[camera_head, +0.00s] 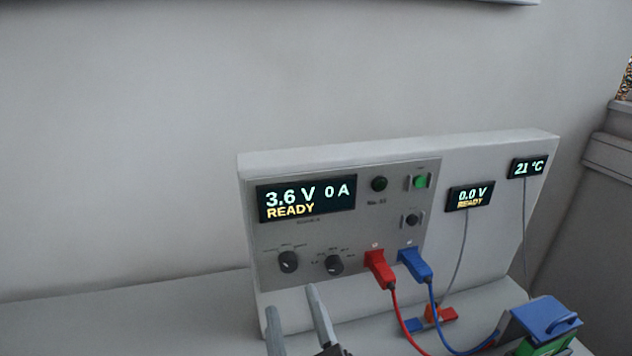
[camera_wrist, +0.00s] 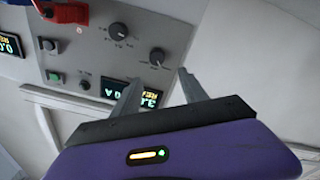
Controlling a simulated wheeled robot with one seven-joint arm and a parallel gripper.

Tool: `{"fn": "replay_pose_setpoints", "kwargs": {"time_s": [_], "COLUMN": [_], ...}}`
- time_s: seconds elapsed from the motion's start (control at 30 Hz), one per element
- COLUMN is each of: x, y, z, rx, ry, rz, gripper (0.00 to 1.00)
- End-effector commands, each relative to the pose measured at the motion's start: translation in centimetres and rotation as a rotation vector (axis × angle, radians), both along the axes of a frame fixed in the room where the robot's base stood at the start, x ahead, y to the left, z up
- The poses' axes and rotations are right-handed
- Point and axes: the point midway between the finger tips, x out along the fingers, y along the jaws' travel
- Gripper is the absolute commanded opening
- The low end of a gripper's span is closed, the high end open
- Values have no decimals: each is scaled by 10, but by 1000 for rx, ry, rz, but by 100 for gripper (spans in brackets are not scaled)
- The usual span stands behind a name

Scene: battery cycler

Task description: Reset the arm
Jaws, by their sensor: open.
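My gripper (camera_head: 296,318) shows at the bottom of the head view, in front of the lower left of the cycler panel. Its two grey fingers are apart with nothing between them. In the wrist view my gripper (camera_wrist: 158,88) is also open and empty, with the panel beyond it. The battery cycler (camera_head: 400,180) is an upright light-grey unit. Its main display (camera_head: 306,198) reads 3.6 V, 0 A, READY. Two dark knobs (camera_head: 288,262) sit below the display. In the wrist view the fingers partly cover the display (camera_wrist: 115,90).
A red plug (camera_head: 379,268) and a blue plug (camera_head: 414,264) sit in the panel, with cables running down right. A blue-and-green holder (camera_head: 540,318) stands at the lower right. Small displays read 0.0 V (camera_head: 470,197) and 21 °C (camera_head: 528,167). The bench left of the cycler (camera_head: 130,315) is clear.

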Motion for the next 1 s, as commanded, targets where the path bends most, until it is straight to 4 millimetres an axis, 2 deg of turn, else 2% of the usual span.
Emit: {"fn": "replay_pose_setpoints", "kwargs": {"time_s": [0.1,0.17,0.33,0.47,0.7,1.0], "x": [-13,-26,-55,-81,-140,-224], "y": [14,14,-10,-39,-107,-184], "z": [19,16,-5,-28,-67,-99], "rx": [64,92,145,188,285,405], "ry": [-60,-73,-64,-35,51,186], "rz": [83,127,182,193,142,-32], "gripper": [51,51,51,51,51,51]}}
